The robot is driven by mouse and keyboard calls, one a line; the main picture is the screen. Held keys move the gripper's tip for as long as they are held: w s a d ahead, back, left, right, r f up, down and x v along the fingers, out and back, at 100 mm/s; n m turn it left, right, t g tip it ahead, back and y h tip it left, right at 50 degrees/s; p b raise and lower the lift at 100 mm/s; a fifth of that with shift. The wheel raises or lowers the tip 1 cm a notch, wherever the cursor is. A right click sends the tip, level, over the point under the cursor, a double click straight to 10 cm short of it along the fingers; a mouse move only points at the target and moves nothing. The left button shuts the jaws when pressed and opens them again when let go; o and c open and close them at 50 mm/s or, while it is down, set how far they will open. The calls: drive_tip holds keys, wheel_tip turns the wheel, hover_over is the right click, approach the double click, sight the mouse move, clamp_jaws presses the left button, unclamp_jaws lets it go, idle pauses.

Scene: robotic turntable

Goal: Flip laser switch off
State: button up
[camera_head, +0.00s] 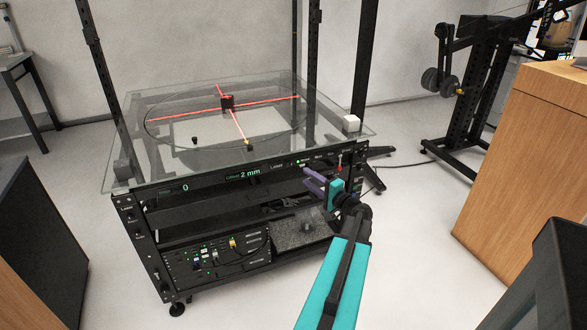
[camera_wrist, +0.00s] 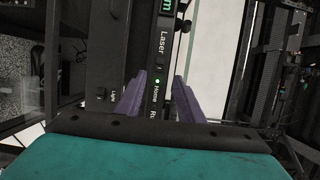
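The turntable's dark front panel (camera_head: 230,176) has a "Laser" label, which also reads sideways in the wrist view (camera_wrist: 163,43). A small dark laser switch (camera_wrist: 160,59) seems to sit beside that label; its position is too small to tell. Red laser lines (camera_head: 185,116) cross the glass top, so the laser is on. My gripper (camera_head: 306,178) is in front of the panel's right part. Its purple fingers are open and empty in the wrist view (camera_wrist: 160,78), apart from the switch, with the green-lit "Home" button (camera_wrist: 157,80) showing between them.
The glass top (camera_head: 300,120) overhangs the panel, with black posts rising around it. A lower shelf carries a control box (camera_head: 215,256). A wooden cabinet (camera_head: 530,160) stands at the right.

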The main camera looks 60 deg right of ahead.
sight(289, 165)
drive_tip(key=p+x, duration=0.1)
drive_tip(key=x, duration=0.8)
drive_tip(key=shift+w+d, duration=0.1)
drive_tip(key=shift+w, duration=0.15)
clamp_jaws()
